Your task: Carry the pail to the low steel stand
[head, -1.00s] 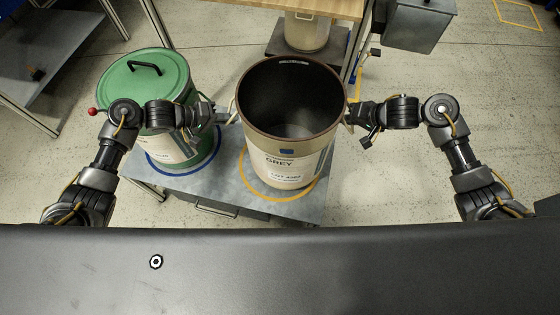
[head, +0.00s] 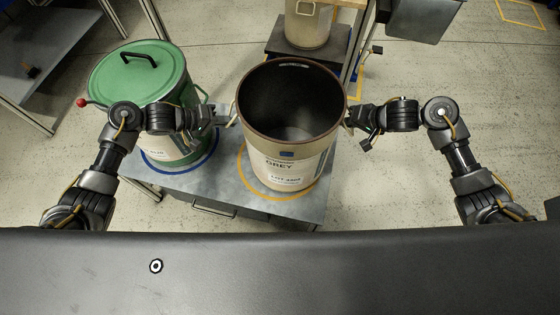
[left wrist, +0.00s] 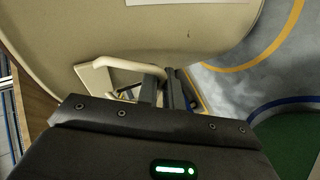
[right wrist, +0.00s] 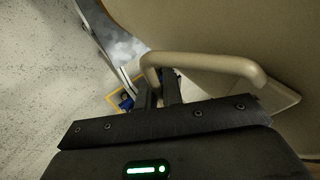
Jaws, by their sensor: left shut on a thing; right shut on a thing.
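The pail (head: 285,160) is cream, open-topped and upright, with a dark inside and a "GREY" label. It is over the yellow ring (head: 243,178) on a grey steel top (head: 225,190); I cannot tell whether its base touches. My left gripper (head: 228,116) is shut on its left handle, a cream loop in the left wrist view (left wrist: 135,67). My right gripper (head: 351,119) is shut on its right handle, a loop in the right wrist view (right wrist: 205,62). The pail's far side is hidden. I cannot tell which surface is the low steel stand.
A green-lidded drum (head: 140,75) stands in a blue ring (head: 213,165) close to the pail's left. Behind are a cream container (head: 307,25) on a dark block (head: 285,38) and a grey box (head: 408,22). A grey table (head: 50,45) is at far left. Floor at right is clear.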

